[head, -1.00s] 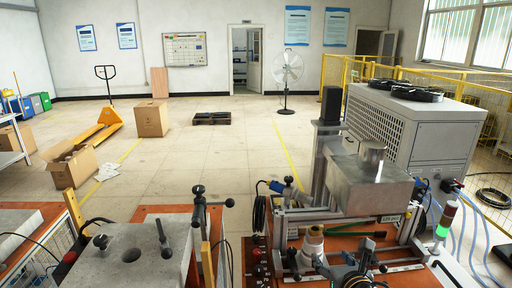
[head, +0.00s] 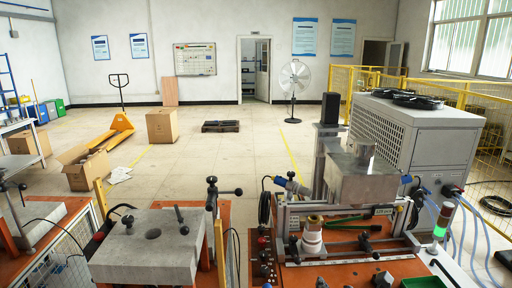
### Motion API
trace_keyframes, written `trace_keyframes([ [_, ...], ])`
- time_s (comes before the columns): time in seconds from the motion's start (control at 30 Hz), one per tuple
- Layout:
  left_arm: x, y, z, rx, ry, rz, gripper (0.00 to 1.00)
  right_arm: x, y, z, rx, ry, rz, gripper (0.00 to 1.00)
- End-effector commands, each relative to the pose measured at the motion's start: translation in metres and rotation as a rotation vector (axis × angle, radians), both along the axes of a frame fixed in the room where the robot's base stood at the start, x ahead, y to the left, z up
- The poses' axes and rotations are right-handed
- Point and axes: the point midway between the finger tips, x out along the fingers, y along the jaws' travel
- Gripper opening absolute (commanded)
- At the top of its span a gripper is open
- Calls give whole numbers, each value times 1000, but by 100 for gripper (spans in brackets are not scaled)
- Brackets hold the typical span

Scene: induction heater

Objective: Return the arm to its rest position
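Neither of my grippers can be made out in the head view, so their state does not show. The induction heater station stands in front at the right, with a grey metal box (head: 362,180) on an aluminium frame. A white and copper-coloured cylindrical piece (head: 312,238) stands upright at the front of that frame. A small dark part (head: 383,280) shows at the bottom edge on the orange bench; I cannot tell what it is.
A signal lamp with green lit (head: 440,228) and a large white chiller (head: 415,135) are at the right. A cardboard box (head: 161,126) and yellow pallet truck (head: 112,135) stand behind.

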Motion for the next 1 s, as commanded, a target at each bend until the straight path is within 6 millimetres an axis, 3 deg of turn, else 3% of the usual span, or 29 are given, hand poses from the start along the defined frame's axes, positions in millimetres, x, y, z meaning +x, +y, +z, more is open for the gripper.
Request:
trace_keyframes([
  [0.27,-3,1,0,1,7,1,40,-44,11,-38,418,146,-247,64],
  [0.37,-8,1,-1,2,13,1,40,-69,14,-57,630,223,-409,64],
  [0.6,-9,1,-1,3,16,2,40,-159,7,-108,1232,407,-1060,64],
  [0.8,-8,1,-1,3,14,2,40,-219,-3,-132,1507,426,-1525,64],
  [1.0,-7,1,-1,2,11,2,40,-269,-11,-146,1664,374,-1909,64],
])
